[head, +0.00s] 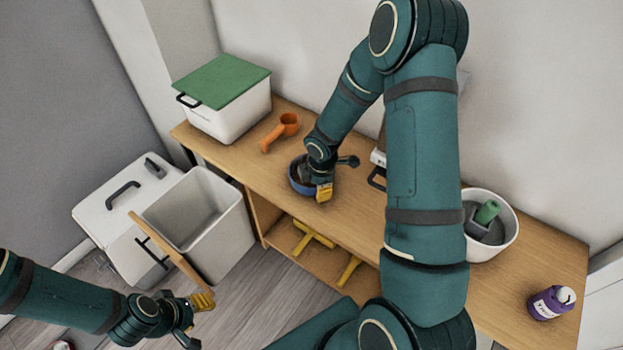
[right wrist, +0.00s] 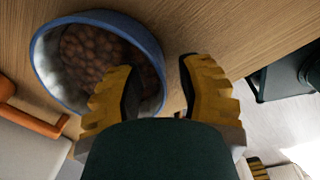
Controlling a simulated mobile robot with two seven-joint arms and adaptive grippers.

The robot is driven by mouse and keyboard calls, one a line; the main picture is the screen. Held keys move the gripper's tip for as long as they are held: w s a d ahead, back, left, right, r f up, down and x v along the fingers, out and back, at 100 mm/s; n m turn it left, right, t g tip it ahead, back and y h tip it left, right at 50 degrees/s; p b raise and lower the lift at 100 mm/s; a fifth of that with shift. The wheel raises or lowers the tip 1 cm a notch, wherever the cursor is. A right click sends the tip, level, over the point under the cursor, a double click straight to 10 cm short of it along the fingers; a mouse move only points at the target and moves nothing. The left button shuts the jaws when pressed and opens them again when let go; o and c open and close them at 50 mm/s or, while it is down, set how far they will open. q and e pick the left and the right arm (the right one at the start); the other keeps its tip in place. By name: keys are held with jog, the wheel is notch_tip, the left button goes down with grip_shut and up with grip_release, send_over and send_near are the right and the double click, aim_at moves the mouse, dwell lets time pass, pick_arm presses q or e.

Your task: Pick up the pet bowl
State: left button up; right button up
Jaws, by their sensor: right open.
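The pet bowl (head: 293,183) is blue and stands upright on the wooden bench top, partly hidden by my right gripper in the head view. In the right wrist view the bowl (right wrist: 45,60) has a pale inside and holds brown kibble. My right gripper (head: 322,188) is open at the bowl's right side. In the right wrist view its yellow fingers (right wrist: 155,78) sit on either side of the near-right rim, one over the bowl and one outside it. Contact cannot be told. My left gripper (head: 198,312) is low at left, away from the bowl; its jaws are unclear.
An orange scoop (head: 283,130) lies behind the bowl, near a white box with a green lid (head: 222,85). A white tub (head: 508,225) and a purple bottle (head: 550,302) are at right. White bins (head: 205,210) stand on the floor at left. Yellow items (head: 313,237) lie on the lower shelf.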

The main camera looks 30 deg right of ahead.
jog(key=shift+f, duration=0.45)
grip_shut()
jog(key=shift+r, duration=0.15)
